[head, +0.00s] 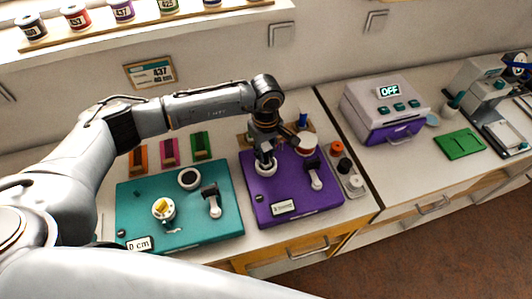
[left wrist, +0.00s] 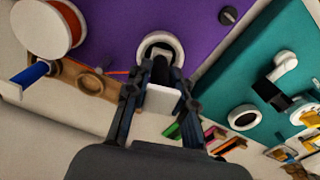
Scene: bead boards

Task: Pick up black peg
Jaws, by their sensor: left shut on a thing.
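My left gripper (head: 264,158) reaches down over the purple board (head: 290,190). It is shut on a dark piece that I take for the black peg (left wrist: 160,68), inside or just above a white ring (left wrist: 170,40) on that board. In the left wrist view the fingers (left wrist: 158,84) stand on both sides of the piece. The peg's lower end is hidden, so I cannot tell whether it is still seated. A pale square piece (left wrist: 162,99) shows between the fingers. My right gripper is not in view.
A teal board (head: 150,205) with a white ring (head: 189,179) and a clamp lies to the left. A tray with orange, black and pale round pieces (head: 345,165) sits right of the purple board.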

